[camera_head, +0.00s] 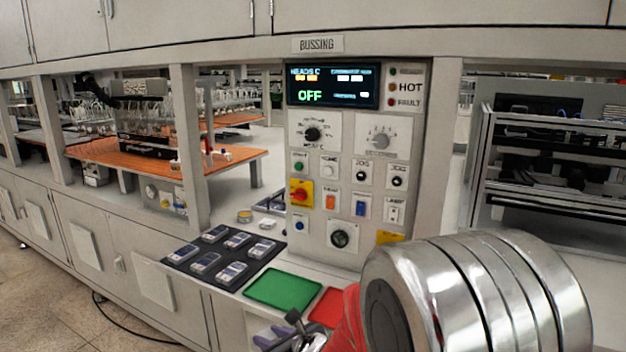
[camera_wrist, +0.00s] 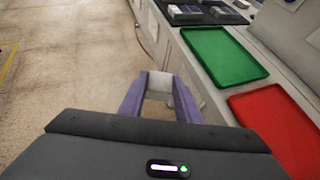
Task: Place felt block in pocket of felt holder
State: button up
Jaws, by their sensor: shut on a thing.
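My gripper (camera_wrist: 160,100) shows two purple fingers in the wrist view, shut on a small pale grey block (camera_wrist: 160,83), which looks like the felt block. It is held at the fingertips, off the front edge of the counter with the floor behind it. In the head view my gripper (camera_head: 277,338) is at the bottom edge, in front of and below the green tray; the block cannot be made out there. I cannot pick out the felt holder with certainty in either view.
A green tray (camera_head: 284,290) and a red tray (camera_head: 327,307) lie on the counter. A black tray (camera_head: 181,258) with several small devices lies to their left, and a round tin (camera_head: 244,216) behind. A control panel (camera_head: 350,160) rises behind the trays.

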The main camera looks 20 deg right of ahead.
notch_tip(320, 180, down, 6)
jog(key=s, duration=0.1)
jog(key=shift+s+f, duration=0.2)
jog(key=shift+s, duration=0.15)
jog(key=shift+a, duration=0.1)
